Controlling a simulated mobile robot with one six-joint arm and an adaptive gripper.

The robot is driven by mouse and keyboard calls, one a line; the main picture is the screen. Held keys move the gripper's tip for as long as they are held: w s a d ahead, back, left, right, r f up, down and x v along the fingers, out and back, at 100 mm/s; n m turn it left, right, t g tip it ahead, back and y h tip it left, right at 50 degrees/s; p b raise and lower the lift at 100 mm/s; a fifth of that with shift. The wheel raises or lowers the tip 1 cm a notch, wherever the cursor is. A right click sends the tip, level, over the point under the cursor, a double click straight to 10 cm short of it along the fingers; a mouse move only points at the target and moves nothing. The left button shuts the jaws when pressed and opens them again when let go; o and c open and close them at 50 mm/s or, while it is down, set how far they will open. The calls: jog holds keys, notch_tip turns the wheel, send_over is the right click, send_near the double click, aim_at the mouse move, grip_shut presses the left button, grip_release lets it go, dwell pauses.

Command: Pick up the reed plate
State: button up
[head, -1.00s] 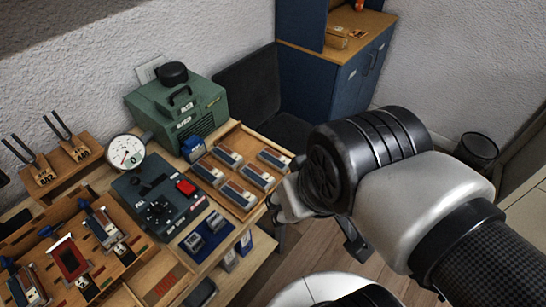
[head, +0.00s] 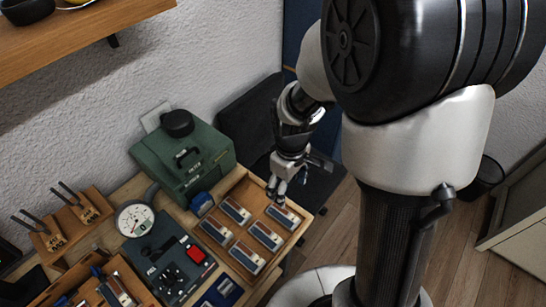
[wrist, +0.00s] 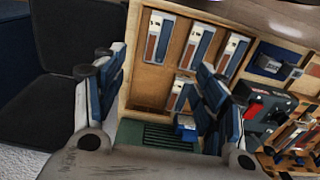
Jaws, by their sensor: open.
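Several similar reed plates, slim pieces with pale, dark and reddish-brown bands and blue ends, lie in a shallow wooden tray (head: 294,240). One reed plate (head: 282,217) is at the tray's back right; another reed plate (head: 235,210) is at its back left. I cannot tell which one the task means. My gripper (head: 277,196) is open and points down over the tray's back right part, above the back right plate. In the wrist view my open gripper (wrist: 155,88) has nothing between its fingers; a reed plate (wrist: 159,38) shows beyond them. The right finger partly hides other plates.
A green machine (head: 185,155) stands behind the tray, with a small blue box (head: 202,203) between them. A dark control box with a red button (head: 195,255) and a round dial gauge (head: 135,218) are to the left. A dark chair (head: 250,125) is behind my gripper.

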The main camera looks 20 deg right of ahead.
jog(key=b, duration=0.4)
send_over(283, 215)
jog(key=s, duration=0.1)
notch_tip(283, 215, down, 12)
jog(key=shift+d+r, duration=0.1)
jog(key=shift+w+f+b, duration=0.15)
jog(key=shift+f+b, duration=0.15)
jog(key=shift+f, duration=0.65)
jog(key=shift+w+f+b, duration=0.2)
jog(key=shift+f+b, duration=0.05)
jog(key=shift+f, duration=0.65)
jog(key=shift+w+f+b, duration=0.15)
jog(key=shift+f+b, duration=0.15)
jog(key=shift+f, duration=0.65)
jog(key=shift+c, duration=0.6)
jog(key=c, duration=1.1)
